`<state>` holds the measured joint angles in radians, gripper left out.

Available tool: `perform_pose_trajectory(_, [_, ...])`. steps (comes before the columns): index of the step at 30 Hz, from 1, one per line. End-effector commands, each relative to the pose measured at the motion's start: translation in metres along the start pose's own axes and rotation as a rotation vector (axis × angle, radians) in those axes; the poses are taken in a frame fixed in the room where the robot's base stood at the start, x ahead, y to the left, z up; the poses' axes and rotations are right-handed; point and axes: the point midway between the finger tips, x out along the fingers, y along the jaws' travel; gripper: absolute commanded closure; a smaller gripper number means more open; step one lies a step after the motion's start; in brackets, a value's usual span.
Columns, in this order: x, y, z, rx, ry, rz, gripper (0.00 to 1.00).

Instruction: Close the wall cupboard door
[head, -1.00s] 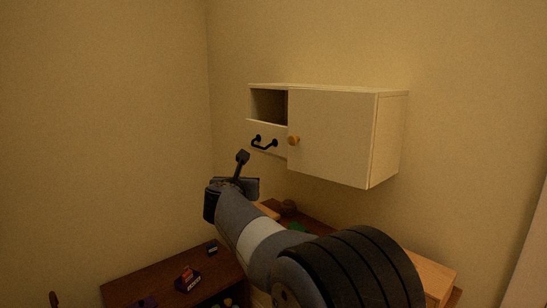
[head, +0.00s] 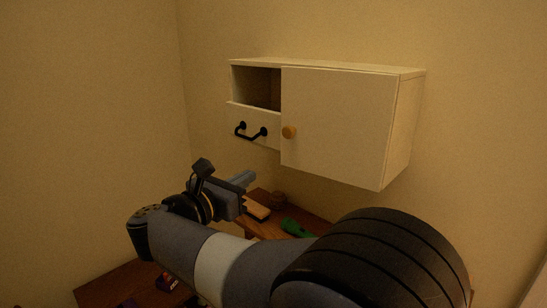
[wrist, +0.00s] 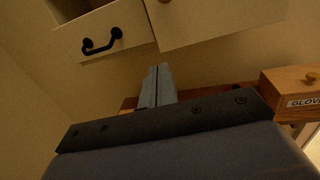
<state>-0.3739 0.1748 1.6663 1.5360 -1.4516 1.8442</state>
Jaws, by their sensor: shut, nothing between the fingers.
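The cream wall cupboard (head: 411,120) hangs on the wall. Its door (head: 340,115) covers the right part and has a round wooden knob (head: 289,132) near its left edge. The door looks almost in line with the front; its left edge seems to stand out slightly, but I cannot tell the exact gap. In the wrist view, the door's lower part (wrist: 215,20) shows at the top. My gripper (head: 246,179) is below and left of the door, apart from it. Its fingers (wrist: 158,72) are together and empty, pointing up toward the cupboard's underside in the wrist view.
Left of the door are an open compartment (head: 257,86) and a drawer (head: 262,119) with a black handle (head: 250,132). A brown desk (head: 110,285) with small items is below. A wooden box with a label (wrist: 290,92) stands at right in the wrist view. The left wall is bare.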

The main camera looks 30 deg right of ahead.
Motion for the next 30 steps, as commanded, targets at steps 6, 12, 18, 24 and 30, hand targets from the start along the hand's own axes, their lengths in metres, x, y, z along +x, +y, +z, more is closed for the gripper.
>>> perform_pose_trajectory(6, [0.043,-0.001,0.003,-0.003,0.001,-0.006,1.00])
perform_pose_trajectory(12, [0.080,-0.001,0.002,-0.003,0.002,-0.005,1.00])
perform_pose_trajectory(18, [0.104,0.000,0.001,-0.002,0.002,-0.002,1.00])
perform_pose_trajectory(24, [0.113,0.001,0.000,-0.001,0.001,0.001,1.00])
perform_pose_trajectory(30, [0.113,0.001,-0.001,-0.001,0.001,0.001,1.00])
